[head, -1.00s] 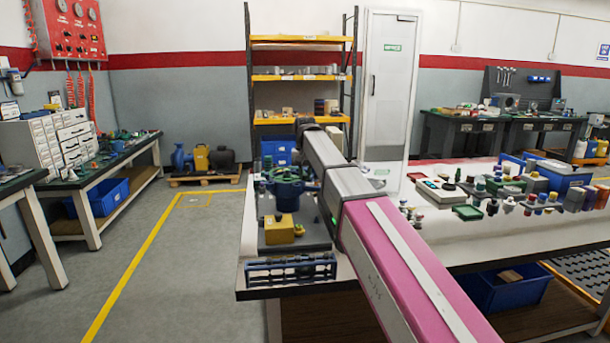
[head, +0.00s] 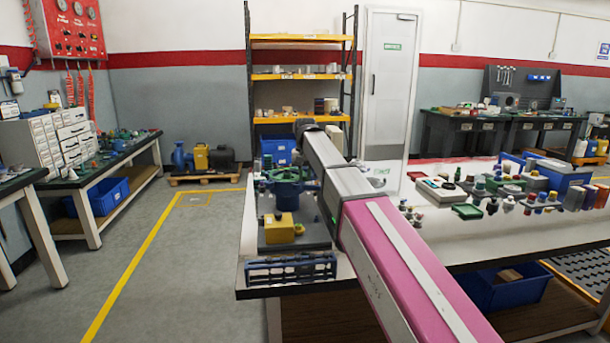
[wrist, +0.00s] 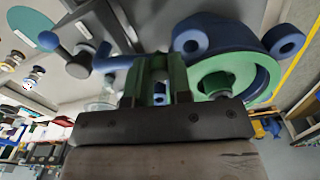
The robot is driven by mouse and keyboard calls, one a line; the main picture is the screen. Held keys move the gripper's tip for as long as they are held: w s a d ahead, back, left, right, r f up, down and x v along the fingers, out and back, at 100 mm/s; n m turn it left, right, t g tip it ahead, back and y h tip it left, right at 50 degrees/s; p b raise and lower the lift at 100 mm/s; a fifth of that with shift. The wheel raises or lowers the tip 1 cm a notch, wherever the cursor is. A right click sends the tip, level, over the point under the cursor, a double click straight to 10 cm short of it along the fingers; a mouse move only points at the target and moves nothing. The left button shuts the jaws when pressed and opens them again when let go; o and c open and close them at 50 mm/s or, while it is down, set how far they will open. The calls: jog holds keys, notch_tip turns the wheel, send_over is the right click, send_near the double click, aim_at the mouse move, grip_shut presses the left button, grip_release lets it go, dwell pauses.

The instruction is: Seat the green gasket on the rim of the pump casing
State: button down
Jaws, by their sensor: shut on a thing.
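The blue pump casing (head: 286,188) stands on a grey plate at the left end of the white bench. It also shows large in the upper right of the wrist view (wrist: 228,36), with round lugs. My gripper (wrist: 161,62) is at the casing's side in the wrist view, its narrow jaws shut and tinted green. The head view hides the jaws behind my arm. The green gasket (wrist: 268,78) shows as a ring at the casing's opening, beside the jaws. I cannot tell whether it touches the rim all round or sits flat, and the grip point is unclear.
A yellow block (head: 281,228) stands in front of the casing, and a blue rack (head: 290,268) lies at the bench's front edge. Several small parts and a green tray (head: 467,211) crowd the bench to the right. A teal disc (wrist: 34,28) shows in the wrist view's upper left.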

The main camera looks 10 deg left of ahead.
jog(key=shift+f, duration=0.35)
dwell(0.6)
jog(key=c, duration=1)
grip_release()
jog(key=shift+o, duration=0.2)
jog(key=shift+r, duration=4.5)
